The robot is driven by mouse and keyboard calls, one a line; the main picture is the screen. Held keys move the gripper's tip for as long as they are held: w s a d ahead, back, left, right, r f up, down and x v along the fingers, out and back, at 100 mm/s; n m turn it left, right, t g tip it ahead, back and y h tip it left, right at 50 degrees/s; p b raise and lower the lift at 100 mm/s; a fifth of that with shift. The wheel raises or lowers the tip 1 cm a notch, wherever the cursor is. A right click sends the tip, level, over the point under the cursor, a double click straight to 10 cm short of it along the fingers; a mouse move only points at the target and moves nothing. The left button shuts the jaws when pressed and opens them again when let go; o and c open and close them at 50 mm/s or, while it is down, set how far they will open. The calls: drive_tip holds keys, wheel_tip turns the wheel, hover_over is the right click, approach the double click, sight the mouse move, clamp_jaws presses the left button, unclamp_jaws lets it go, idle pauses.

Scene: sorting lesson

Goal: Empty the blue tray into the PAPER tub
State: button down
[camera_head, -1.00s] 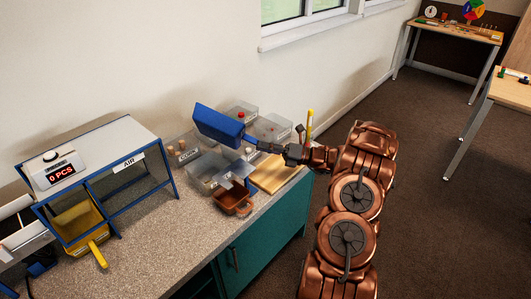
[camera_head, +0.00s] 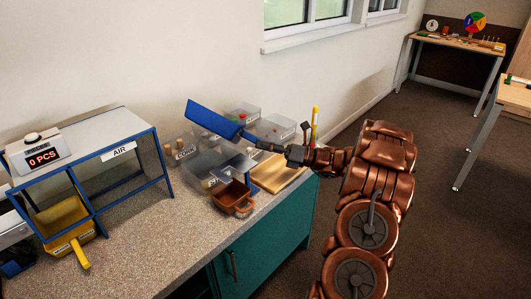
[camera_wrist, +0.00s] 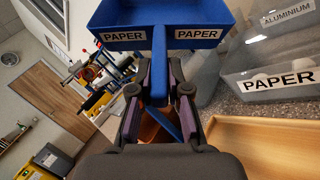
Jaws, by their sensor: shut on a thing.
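The blue tray (camera_head: 212,121) is held up over the group of clear tubs, tilted in the head view with its left end higher. Its wall (camera_wrist: 160,38) in the wrist view carries two PAPER labels; I cannot see what is inside. My gripper (camera_head: 275,148) is shut on the tray's blue handle, also seen between the fingers (camera_wrist: 159,80) in the wrist view. The clear PAPER tub (camera_wrist: 298,92) stands on the counter, right of the tray in the wrist view, with whitish things in it. In the head view I cannot make it out clearly behind the tray and handle.
Clear tubs stand close together, among them the ALUMINIUM tub (camera_wrist: 275,42) and the CORK tub (camera_head: 183,149). The counter between is clear.

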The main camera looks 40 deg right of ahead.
drive_tip(key=shift+a+r+n, duration=0.15)
drive_tip(key=shift+r+n, duration=0.05)
drive_tip(key=shift+n, duration=0.1)
drive_tip(key=shift+r+n+h, duration=0.15)
drive_tip(key=shift+n+h, duration=0.25)
drive_tip(key=shift+h, duration=0.1)
drive_tip(key=n+h, duration=0.1)
drive_tip(key=n+g+h, duration=0.1)
drive_tip(key=shift+a+r+n, duration=0.3)
drive_tip(key=shift+a+r, duration=0.1)
drive_tip(key=shift+a+r+n+g+h+b, duration=0.15)
drive_tip(key=shift+n+h+b, duration=0.15)
drive_tip(key=shift+n+h, duration=0.25)
drive_tip(key=shift+a+r+n+g+h+b, duration=0.15)
drive_tip(key=shift+n+h+b, duration=0.15)
drive_tip(key=shift+h, duration=0.45)
drive_tip(key=shift+d, duration=0.1)
